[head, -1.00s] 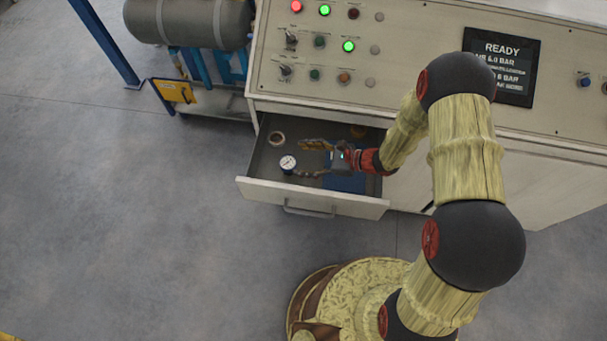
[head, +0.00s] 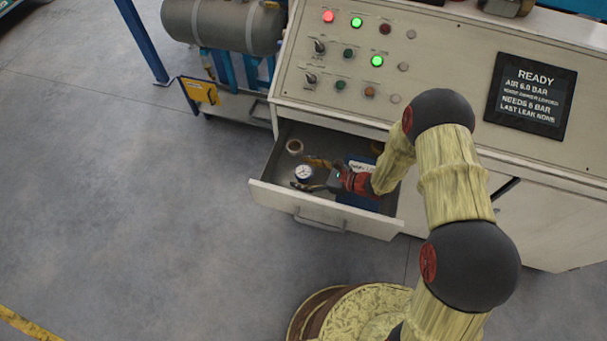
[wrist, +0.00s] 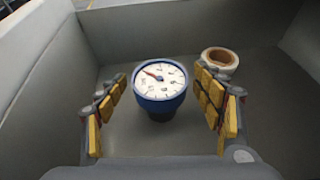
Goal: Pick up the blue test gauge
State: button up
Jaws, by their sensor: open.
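The blue test gauge (wrist: 160,88) stands in the open drawer, with a white round dial and a blue body. It also shows in the head view (head: 303,173). My gripper (wrist: 161,102) is open, with yellow-padded fingers to the left and right of the gauge. A gap shows between each finger and the gauge in the wrist view. In the head view my gripper (head: 301,175) reaches into the drawer from the right, with its fingertips on both sides of the gauge. The gauge's base is partly hidden.
A tan tape-like roll (wrist: 220,60) lies in the drawer behind the right finger. The drawer (head: 270,195) has raised walls around the gauge. A blue item (head: 358,199) lies under my wrist. The control panel (head: 450,90) stands above the drawer.

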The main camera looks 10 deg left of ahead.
jog(key=shift+c, duration=0.3)
jog(key=c, duration=1.3)
jog(key=shift+r, duration=0.1)
